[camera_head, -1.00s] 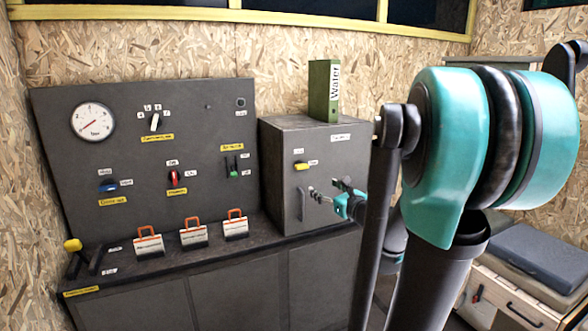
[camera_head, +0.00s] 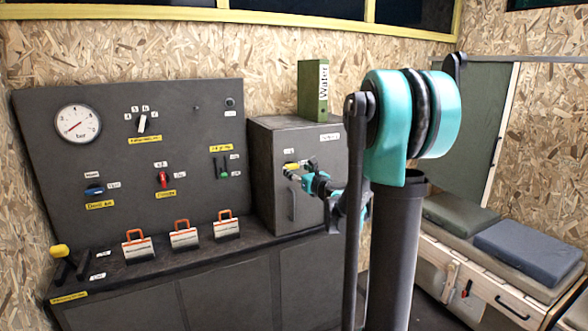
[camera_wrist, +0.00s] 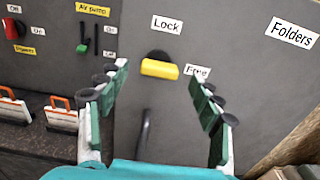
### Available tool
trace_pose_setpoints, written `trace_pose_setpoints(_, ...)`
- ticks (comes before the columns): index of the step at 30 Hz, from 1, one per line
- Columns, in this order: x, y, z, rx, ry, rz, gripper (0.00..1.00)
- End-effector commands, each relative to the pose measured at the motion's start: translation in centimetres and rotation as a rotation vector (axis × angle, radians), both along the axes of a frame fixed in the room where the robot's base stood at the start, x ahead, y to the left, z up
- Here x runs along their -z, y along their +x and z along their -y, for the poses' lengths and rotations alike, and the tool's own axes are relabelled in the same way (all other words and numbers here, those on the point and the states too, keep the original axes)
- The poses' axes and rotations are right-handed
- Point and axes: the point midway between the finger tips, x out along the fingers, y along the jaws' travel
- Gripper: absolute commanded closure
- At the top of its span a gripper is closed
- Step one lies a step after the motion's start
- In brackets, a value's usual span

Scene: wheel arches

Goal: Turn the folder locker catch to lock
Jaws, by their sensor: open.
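The folder locker catch is a yellow bar on a dark round base (camera_wrist: 159,69) in the wrist view. It lies nearly level, its right end by the "Free" label (camera_wrist: 197,72); the "Lock" label (camera_wrist: 166,25) is above it. In the head view the catch (camera_head: 292,166) is partly hidden by my gripper (camera_head: 304,174). In the wrist view my gripper (camera_wrist: 158,78) is open, with one finger on each side of the catch and no visible contact. The locker (camera_head: 262,165) is a grey box with a shut door.
A door handle (camera_wrist: 144,135) stands below the catch. A green "Water" folder (camera_head: 313,90) stands on the locker. To the left is a panel (camera_head: 120,165) with a gauge and switches. Several orange-handled clips (camera_head: 184,235) stand on the counter. A bench (camera_head: 500,245) is at right.

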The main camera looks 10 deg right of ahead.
Motion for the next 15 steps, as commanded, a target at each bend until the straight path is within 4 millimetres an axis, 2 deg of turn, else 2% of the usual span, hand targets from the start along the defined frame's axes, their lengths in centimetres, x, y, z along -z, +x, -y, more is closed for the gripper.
trace_pose_setpoints(3,0.0,1.6,-0.5,0.0,0.0,0.0,0.34)
trace_pose_setpoints(6,0.0,2.4,-0.8,0.0,0.0,0.0,0.34)
trace_pose_setpoints(15,0.0,3.0,-1.0,0.0,0.0,0.0,0.34)
